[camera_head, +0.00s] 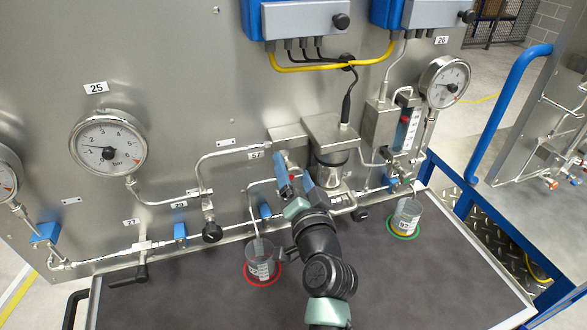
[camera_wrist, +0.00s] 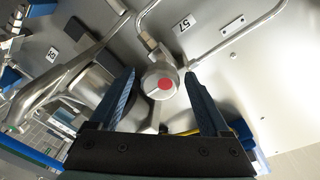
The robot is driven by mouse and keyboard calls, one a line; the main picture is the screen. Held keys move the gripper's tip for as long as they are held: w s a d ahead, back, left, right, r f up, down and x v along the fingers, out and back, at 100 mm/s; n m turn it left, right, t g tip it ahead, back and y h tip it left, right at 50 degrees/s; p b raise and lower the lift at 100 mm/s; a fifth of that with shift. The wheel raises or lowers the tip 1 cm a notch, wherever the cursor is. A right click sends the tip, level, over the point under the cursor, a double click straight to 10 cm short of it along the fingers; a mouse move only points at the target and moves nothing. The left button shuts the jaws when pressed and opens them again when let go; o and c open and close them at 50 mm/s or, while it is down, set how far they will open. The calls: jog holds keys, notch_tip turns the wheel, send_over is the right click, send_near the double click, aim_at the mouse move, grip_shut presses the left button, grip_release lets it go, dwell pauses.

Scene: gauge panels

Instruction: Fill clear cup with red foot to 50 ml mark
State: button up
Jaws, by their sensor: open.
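The clear cup with the red foot (camera_head: 262,262) stands upright on the dark bench mat, left of my arm. A thin outlet tube (camera_head: 252,215) comes down to its top. I cannot make out a liquid level in it. My gripper (camera_head: 294,178) is open at the panel, above and right of the cup. In the wrist view, my gripper (camera_wrist: 165,82) has its blue fingers on either side of a round metal valve end with a red dot (camera_wrist: 163,84). The fingers look apart from it. In the head view my gripper hides this valve.
A second clear cup with a green foot (camera_head: 406,216) stands at the right. Gauges (camera_head: 108,144), pipes, blue-handled valves and a flow meter (camera_head: 407,128) line the panel. A label 57 (camera_wrist: 184,26) sits near the valve. The mat's front (camera_head: 190,300) is clear.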

grip_shut()
jog(key=n+b, duration=0.1)
jog(key=b, duration=0.2)
jog(key=shift+f+n+b, duration=0.3)
jog(key=shift+f, duration=0.05)
jog(key=n+b, duration=0.2)
jog(key=shift+r+b, duration=0.3)
jog(key=shift+b, duration=0.1)
grip_release()
jog(key=shift+r, duration=0.1)
